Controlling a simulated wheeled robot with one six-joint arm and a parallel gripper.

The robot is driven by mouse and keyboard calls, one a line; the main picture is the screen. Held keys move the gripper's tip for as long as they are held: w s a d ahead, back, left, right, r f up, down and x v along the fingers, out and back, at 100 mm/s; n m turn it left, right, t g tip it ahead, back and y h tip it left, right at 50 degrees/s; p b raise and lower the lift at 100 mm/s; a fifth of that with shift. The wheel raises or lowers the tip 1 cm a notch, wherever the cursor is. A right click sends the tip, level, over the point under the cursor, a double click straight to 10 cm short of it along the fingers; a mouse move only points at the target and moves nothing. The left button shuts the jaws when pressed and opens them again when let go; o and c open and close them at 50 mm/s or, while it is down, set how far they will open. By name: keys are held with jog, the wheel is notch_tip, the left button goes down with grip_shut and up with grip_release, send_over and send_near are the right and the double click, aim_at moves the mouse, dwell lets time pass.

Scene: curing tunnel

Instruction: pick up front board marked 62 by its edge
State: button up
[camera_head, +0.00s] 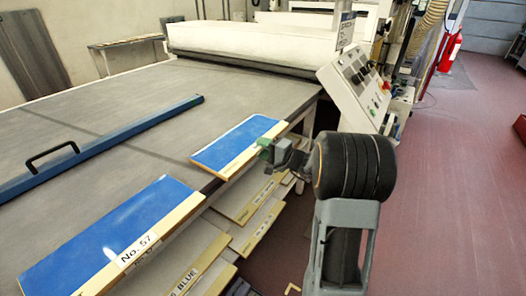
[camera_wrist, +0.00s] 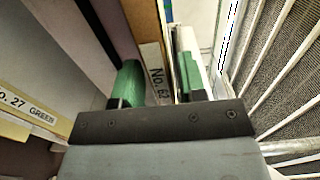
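The front board marked 62 (camera_head: 232,148) has a blue top and a pale wooden edge. It lies on the grey table at its right side, and its edge sticks out a little. In the wrist view its label "No. 62" (camera_wrist: 157,72) shows between my green fingers. My gripper (camera_head: 268,150) is at the board's right edge, with one finger on each side of the edge. In the wrist view my gripper (camera_wrist: 160,80) looks open, with a narrow gap beside the right finger. Its fingertips are partly hidden in the head view.
A blue board marked 57 (camera_head: 105,245) lies nearer on the same table (camera_head: 130,110). A blue bar with a black handle (camera_head: 52,160) lies at left. More boards (camera_head: 255,205) sit on shelves below. A control panel (camera_head: 357,80) stands behind.

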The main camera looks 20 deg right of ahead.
jog(key=shift+w+a, duration=0.15)
grip_shut()
dwell(1.4)
jog(key=shift+r, duration=0.15)
jog(key=shift+r, duration=1.45)
